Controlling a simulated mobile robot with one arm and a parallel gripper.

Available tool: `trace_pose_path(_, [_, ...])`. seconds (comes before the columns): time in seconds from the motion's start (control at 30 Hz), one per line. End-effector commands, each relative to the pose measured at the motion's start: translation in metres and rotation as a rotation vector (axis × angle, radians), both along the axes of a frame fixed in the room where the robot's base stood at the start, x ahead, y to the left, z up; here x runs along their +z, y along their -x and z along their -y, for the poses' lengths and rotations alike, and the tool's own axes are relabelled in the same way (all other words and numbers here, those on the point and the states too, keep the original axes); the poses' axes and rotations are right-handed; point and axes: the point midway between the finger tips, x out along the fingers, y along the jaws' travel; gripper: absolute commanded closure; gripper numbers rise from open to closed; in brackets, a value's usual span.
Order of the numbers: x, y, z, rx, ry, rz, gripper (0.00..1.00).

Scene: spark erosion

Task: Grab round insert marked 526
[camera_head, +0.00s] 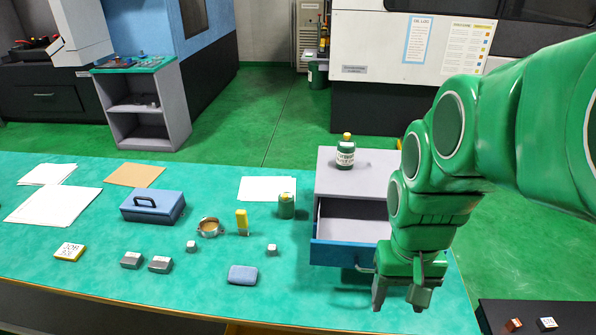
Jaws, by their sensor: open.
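My gripper (400,299) hangs pointing down at the right of the green table, in front of the open drawer, with its fingers apart and nothing visible between them. I cannot read the number 526 on any piece, so I cannot tell which is the round insert. Two small light grey pieces, one left (191,246) and one right (272,249), stand mid-table. Two larger grey blocks (132,260) and (160,264) lie further left. All are well left of my gripper. A yellow-edged block (69,251) with dark lettering lies at far left.
A grey cabinet (333,172) with an open blue-fronted drawer (340,254) bears a bottle (346,153). A dark tray (500,310) is lower right.

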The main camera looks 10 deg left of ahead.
Motion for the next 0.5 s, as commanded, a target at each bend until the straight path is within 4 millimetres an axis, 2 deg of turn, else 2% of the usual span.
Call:
trace_pose_path(0.1, [-0.003, -0.030, -0.012, 0.016, 0.001, 0.016, 0.39])
trace_pose_path(0.5, [-0.023, -0.121, -0.063, 0.063, -0.002, 0.074, 0.39])
